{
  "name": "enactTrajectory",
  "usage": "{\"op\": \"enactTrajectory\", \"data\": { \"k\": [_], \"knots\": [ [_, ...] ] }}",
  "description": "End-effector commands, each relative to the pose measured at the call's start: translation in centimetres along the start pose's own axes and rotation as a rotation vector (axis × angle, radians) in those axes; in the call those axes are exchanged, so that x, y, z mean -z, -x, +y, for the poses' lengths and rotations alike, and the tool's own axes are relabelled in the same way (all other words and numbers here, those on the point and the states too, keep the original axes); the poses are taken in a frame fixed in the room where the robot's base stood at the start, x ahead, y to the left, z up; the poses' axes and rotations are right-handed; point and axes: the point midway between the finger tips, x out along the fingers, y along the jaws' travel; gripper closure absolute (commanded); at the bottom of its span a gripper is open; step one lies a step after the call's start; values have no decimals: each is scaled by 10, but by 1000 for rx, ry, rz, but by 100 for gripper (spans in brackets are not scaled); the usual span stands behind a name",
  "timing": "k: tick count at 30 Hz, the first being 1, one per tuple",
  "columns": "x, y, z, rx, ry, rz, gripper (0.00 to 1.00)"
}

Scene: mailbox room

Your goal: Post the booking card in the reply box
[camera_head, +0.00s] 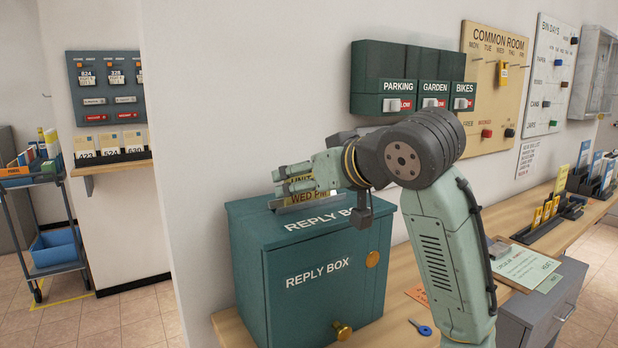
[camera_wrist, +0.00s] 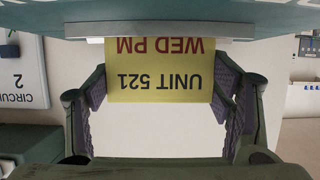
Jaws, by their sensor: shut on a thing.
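The yellow booking card (camera_wrist: 160,75), printed UNIT 521 and WED PM, is held between the two fingers of my gripper (camera_wrist: 160,92). In the head view the card (camera_head: 303,195) stands over the lid of the green reply box (camera_head: 250,262). Its lower edge meets the pale slot lip (camera_wrist: 145,26) on the lid; I cannot tell how far it goes in. My gripper (camera_head: 294,178) is just above the lid, shut on the card.
The reply box stands on a wooden counter (camera_head: 395,300) against the wall. A blue key (camera_head: 420,328) lies in front of it. Green PARKING, GARDEN and BIKES boxes (camera_head: 400,80) hang on the wall behind my arm.

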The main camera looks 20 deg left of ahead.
Motion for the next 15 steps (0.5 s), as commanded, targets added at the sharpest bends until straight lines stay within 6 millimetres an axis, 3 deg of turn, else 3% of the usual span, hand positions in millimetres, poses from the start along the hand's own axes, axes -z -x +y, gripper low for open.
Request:
{"op": "enactTrajectory", "data": {
  "k": [4, 5, 15],
  "knots": [
    [0, 0, 0, 0, 0, 0, 45],
    [0, 0, 0, 0, 0, 0, 24],
    [0, 0, 0, 0, 0, 0, 3]
  ]
}}
